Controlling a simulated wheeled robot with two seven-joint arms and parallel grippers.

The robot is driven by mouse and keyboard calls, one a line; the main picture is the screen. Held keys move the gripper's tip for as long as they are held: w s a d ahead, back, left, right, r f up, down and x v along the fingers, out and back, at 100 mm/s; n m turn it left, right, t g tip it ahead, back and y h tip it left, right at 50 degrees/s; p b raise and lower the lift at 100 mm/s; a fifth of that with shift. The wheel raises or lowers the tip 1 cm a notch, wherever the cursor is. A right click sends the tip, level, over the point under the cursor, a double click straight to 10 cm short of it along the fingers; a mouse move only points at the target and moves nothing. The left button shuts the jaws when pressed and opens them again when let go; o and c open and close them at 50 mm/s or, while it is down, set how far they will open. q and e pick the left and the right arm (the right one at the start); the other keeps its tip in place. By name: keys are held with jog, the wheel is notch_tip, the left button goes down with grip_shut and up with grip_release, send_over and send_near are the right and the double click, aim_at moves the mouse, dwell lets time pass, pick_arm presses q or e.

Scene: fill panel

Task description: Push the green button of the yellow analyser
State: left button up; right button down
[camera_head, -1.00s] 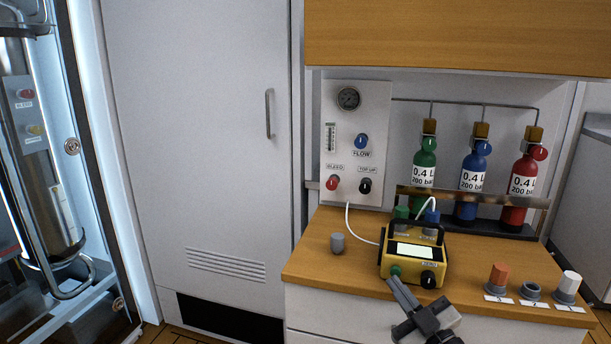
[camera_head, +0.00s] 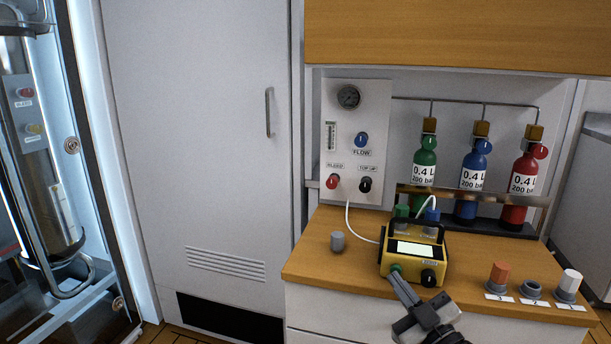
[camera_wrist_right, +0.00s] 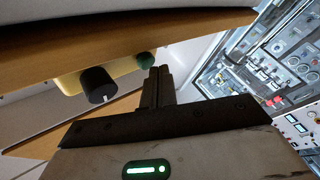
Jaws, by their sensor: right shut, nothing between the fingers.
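The yellow analyser (camera_head: 401,271) stands on the wooden counter with its white screen facing up. Its green button (camera_head: 396,268) is on the lower left of its front, partly covered by my fingertips in the head view. A black knob (camera_head: 428,278) sits to the right of it. My right gripper (camera_head: 394,276) is shut and empty, its tips at or very close to the green button. The right wrist view shows the green button (camera_wrist_right: 146,61) just beside the shut fingers (camera_wrist_right: 160,72); whether they touch I cannot tell. My left gripper is not in view.
A grey cap (camera_head: 337,242) stands left of the analyser on the counter (camera_head: 310,262). Green, blue and red bottles (camera_head: 516,185) stand behind a rail. A wooden cabinet (camera_head: 460,38) hangs above.

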jog(key=shift+w+d, duration=0.15)
jog(key=shift+w, duration=0.35)
dwell(0.6)
jog(key=shift+s, duration=0.1)
jog(key=shift+s+a+p, duration=0.25)
jog(key=shift+s+p, duration=0.15)
jog(key=shift+s, duration=0.35)
jog(key=s+a+p, duration=0.2)
jog(key=s+p, duration=0.1)
jog(key=s, duration=0.2)
jog(key=shift+s+p, duration=0.35)
jog(key=shift+p, duration=0.05)
